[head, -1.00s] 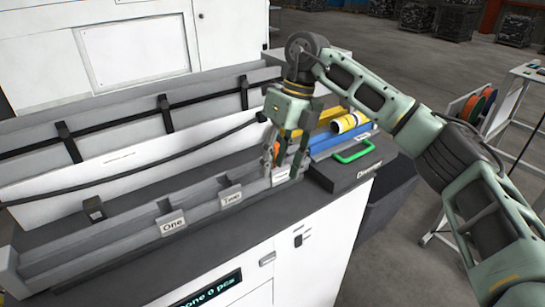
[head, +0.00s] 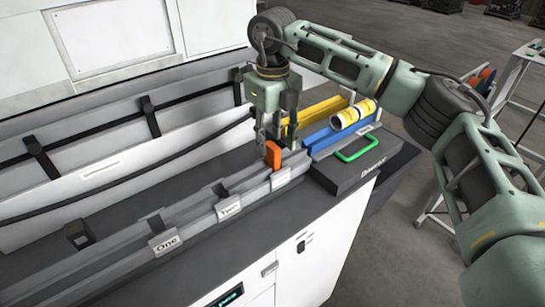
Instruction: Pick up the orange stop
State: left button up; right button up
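The orange stop (head: 273,154) is a small upright block at the rail of the loader, near the label at the right end of the channel. My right gripper (head: 276,141) points down at it. Its fingers are apart, with one on each side of the stop in the picture, and the stop's front face shows clear of them. I cannot tell whether a finger touches it. The stop's lower end is partly hidden by the rail. My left gripper is not in view.
Labels One (head: 165,243) and Two (head: 228,208) mark the front rail. A black cable runs along the back.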

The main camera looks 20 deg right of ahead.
aim_at(272, 145)
jog(key=shift+w+f+p, duration=0.25)
jog(key=shift+f+p, duration=0.1)
jog(key=shift+f, duration=1.15)
jog(key=shift+c, duration=1.4)
grip_shut()
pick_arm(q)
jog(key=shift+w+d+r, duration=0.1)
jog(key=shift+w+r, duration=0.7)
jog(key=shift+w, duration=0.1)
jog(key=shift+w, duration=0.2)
